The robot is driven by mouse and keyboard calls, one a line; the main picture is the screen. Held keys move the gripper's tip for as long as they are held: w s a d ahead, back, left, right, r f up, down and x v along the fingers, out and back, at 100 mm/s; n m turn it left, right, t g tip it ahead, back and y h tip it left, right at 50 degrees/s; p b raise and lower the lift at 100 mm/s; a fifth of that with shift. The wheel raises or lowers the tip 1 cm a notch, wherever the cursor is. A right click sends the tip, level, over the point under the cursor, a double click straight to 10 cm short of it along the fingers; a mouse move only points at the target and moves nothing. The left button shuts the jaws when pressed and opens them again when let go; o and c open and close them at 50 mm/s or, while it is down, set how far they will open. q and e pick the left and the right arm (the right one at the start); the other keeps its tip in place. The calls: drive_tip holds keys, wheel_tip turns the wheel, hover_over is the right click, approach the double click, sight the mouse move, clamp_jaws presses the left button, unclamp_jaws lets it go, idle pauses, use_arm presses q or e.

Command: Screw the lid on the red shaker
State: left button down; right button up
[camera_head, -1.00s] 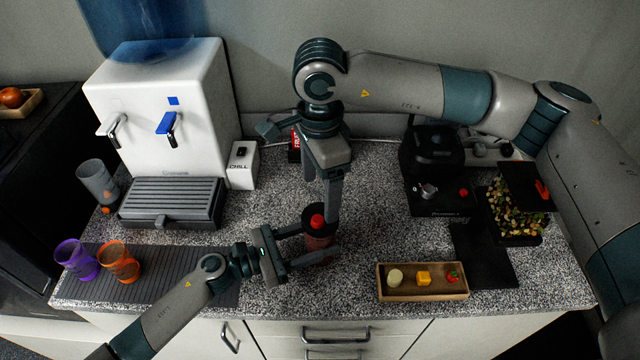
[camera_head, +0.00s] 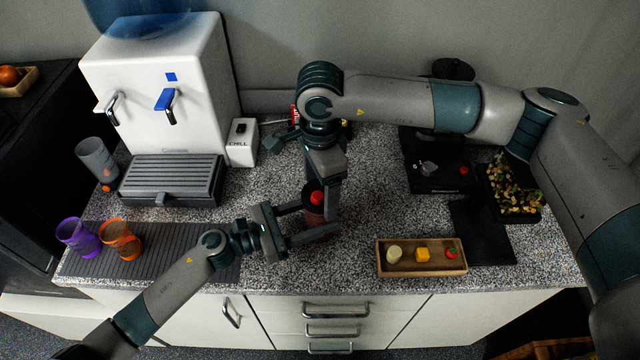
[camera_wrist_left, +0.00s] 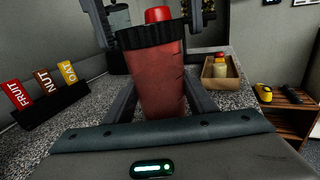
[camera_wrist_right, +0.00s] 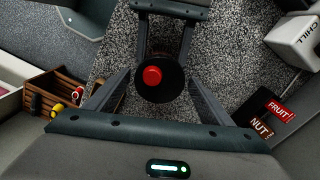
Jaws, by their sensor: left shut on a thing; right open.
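The red shaker (camera_head: 319,222) stands upright on the speckled counter, and its translucent red body fills the middle of the left wrist view (camera_wrist_left: 160,85). A black lid (camera_wrist_left: 160,35) with a red cap sits on its top; how tightly it is screwed cannot be seen. My left gripper (camera_head: 308,222) is shut on the shaker's body from the left. My right gripper (camera_head: 320,207) points down from above, open, its fingers on either side of the lid. In the right wrist view the lid (camera_wrist_right: 158,92) lies between these fingers, with gaps showing.
A wooden tray (camera_head: 421,272) with small food pieces is right of the shaker. Purple (camera_head: 77,237) and orange (camera_head: 119,239) cups stand on a ribbed mat at left. A water dispenser (camera_head: 165,75) stands behind them. A black scale-like device (camera_head: 436,172) is at the back right.

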drive_tip(key=c, duration=1.1)
drive_tip(key=m, duration=0.5)
drive_tip(key=o, duration=1.2)
drive_tip(key=shift+r, duration=2.3)
drive_tip(key=shift+c, duration=0.5)
